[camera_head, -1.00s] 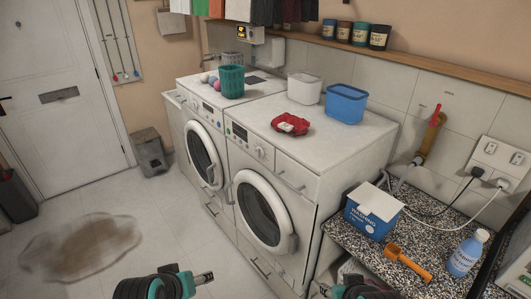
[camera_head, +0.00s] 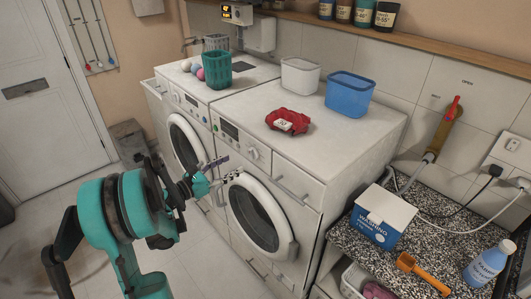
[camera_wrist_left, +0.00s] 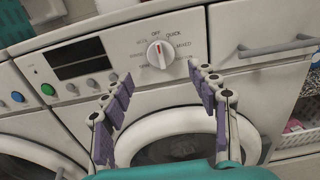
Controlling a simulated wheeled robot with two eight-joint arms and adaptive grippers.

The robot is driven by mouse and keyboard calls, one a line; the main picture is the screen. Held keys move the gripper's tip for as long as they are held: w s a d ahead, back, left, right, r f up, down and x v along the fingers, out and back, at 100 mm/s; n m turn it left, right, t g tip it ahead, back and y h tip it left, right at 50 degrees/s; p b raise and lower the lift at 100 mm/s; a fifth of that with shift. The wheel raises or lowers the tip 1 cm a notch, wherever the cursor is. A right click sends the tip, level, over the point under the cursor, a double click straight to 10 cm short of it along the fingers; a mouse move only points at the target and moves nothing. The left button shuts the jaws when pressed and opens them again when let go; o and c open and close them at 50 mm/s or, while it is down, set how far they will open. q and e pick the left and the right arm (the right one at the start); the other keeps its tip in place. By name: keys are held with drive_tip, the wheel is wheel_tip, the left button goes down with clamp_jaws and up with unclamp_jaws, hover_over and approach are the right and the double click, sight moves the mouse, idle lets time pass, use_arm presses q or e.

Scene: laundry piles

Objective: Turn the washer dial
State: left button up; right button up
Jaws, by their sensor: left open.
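The washer dial (camera_head: 254,153) is a round white knob on the front panel of the nearer washer (camera_head: 340,165). In the left wrist view the dial (camera_wrist_left: 160,54) has a red pointer mark aimed up near OFF, with words such as QUICK and MIXED around it. My left gripper (camera_head: 231,166) is in front of this panel, just left of the dial in the head view. Its two purple-padded fingers (camera_wrist_left: 160,76) are spread and empty, with the dial ahead between their tips, apart from them. My right gripper is out of view.
The round washer door (camera_head: 258,215) is below the dial, and a drawer handle (camera_head: 292,188) is to its right. A red cloth (camera_head: 287,121), a blue tub (camera_head: 348,96) and a green basket (camera_head: 217,70) sit on top. A speckled counter (camera_head: 440,215) stands at right.

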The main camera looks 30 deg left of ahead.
sight(250, 155)
use_arm(q)
drive_tip(key=b+x, duration=0.1)
drive_tip(key=x, duration=0.6)
drive_tip(key=shift+w+d, duration=0.15)
drive_tip(key=shift+w, duration=0.1)
drive_tip(key=c, duration=1.2)
